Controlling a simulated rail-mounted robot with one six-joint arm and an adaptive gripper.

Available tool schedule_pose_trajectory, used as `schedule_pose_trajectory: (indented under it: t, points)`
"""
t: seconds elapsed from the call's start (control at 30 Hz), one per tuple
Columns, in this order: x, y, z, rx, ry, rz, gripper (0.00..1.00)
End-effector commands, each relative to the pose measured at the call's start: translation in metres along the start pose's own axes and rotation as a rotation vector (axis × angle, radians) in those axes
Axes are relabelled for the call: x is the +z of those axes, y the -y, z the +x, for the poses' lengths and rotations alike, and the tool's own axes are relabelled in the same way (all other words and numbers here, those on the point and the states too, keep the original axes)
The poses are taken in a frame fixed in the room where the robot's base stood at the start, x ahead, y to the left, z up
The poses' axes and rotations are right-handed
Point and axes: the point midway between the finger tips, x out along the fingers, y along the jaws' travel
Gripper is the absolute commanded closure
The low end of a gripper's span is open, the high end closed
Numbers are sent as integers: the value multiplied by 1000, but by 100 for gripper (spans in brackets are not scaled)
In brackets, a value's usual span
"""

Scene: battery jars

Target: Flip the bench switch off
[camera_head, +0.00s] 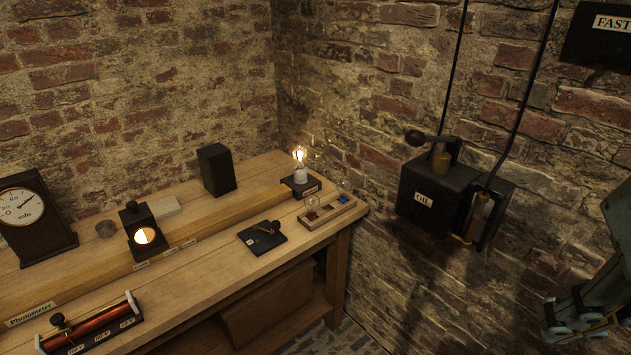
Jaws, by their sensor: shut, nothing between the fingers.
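The bench switch (262,237) is a small black base with a dark lever and knob, lying on the wooden bench (215,275) near its right end. Its lever lies low over the base; I cannot tell its exact position. A lit bulb (300,160) on a white holder glows behind it. My gripper (565,322) is at the lower right, in front of the brick wall, shut and empty. It is well to the right of the bench and far from the switch.
A rack with small glass bulbs (326,210) stands right of the switch. A black box (217,170), a glowing photometer box (142,233), a volt dial (32,218) and a coil (90,325) stand on the bench. An OIL box with a lever (428,190) hangs on the wall.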

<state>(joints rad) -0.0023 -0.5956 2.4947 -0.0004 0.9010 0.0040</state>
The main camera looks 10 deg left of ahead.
Motion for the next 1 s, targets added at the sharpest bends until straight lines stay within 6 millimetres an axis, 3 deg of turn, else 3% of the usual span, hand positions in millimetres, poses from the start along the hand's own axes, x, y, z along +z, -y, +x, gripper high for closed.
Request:
schedule_pose_trajectory:
  t: [0.37,1.0]
  points:
    - [-44,11,-15,-20,28,34,100]
    - [-170,51,-35,-67,113,137,100]
